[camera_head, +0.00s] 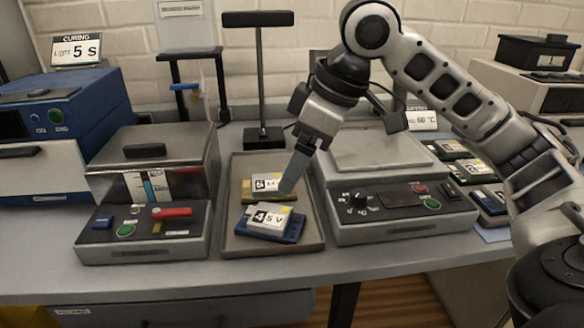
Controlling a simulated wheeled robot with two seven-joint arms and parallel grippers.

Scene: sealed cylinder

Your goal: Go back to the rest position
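My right arm comes in from the right, and its gripper (290,182) points down over the tray (273,249). The grey fingertips overlap in this view, so I cannot tell whether they are open or shut. They appear beside the yellow module marked 6 (252,190) and above the blue module marked 4 5V (270,224). Both modules lie in the tray. I cannot tell whether the fingertips touch either one. My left gripper is not in view.
A device with a red handle (172,212) stands left of the tray. A heating unit (405,200) with a dial stands right, and my arm passes over it. A blue curing box (60,110) is far left. A black stand (260,70) rises behind the tray. More modules (475,168) lie at right.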

